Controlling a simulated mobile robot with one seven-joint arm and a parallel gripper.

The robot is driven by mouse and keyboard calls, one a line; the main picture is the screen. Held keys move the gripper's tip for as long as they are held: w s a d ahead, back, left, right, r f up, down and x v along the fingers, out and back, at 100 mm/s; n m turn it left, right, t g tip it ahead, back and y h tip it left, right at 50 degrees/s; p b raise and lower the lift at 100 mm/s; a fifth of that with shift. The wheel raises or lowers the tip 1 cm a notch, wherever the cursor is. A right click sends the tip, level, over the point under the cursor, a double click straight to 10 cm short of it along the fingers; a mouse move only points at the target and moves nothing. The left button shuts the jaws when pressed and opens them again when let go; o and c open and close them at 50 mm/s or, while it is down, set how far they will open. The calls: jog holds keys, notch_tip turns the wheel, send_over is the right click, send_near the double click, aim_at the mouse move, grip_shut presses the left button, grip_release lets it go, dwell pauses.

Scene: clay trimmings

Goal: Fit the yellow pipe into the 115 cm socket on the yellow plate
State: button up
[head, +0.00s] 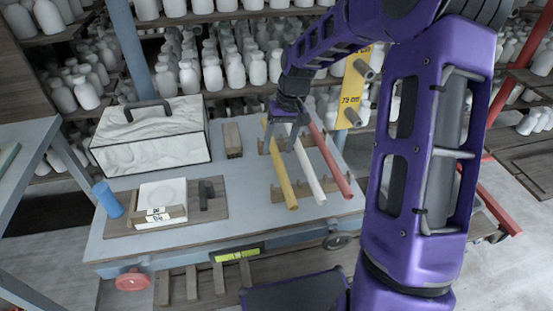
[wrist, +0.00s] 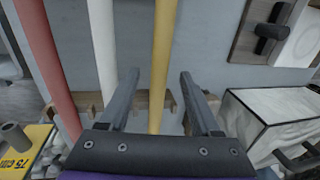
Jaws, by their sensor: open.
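The yellow pipe (head: 283,180) lies on the cart beside a white pipe (head: 308,170) and a red pipe (head: 334,165), across notched wooden rests. My gripper (head: 283,138) is above the pipes near their far part, open and empty. In the wrist view, the yellow pipe (wrist: 163,50) runs between my open fingers (wrist: 159,76); how far below the fingertips it lies is unclear. The yellow plate (head: 354,75) stands upright behind the cart with two grey sockets; its readable label says 75 cm. No 115 cm label is visible. The plate (wrist: 38,142) also shows at the wrist view's lower left.
On the cart (head: 245,200) are a white box (head: 150,140) with a handle, a blue cylinder (head: 107,198) and a board (head: 215,212) with white tiles. Shelves of white bottles stand behind. My arm hides part of the right side.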

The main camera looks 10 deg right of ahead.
jog(key=shift+a+f, duration=0.15)
jog(key=shift+f, duration=0.8)
grip_shut()
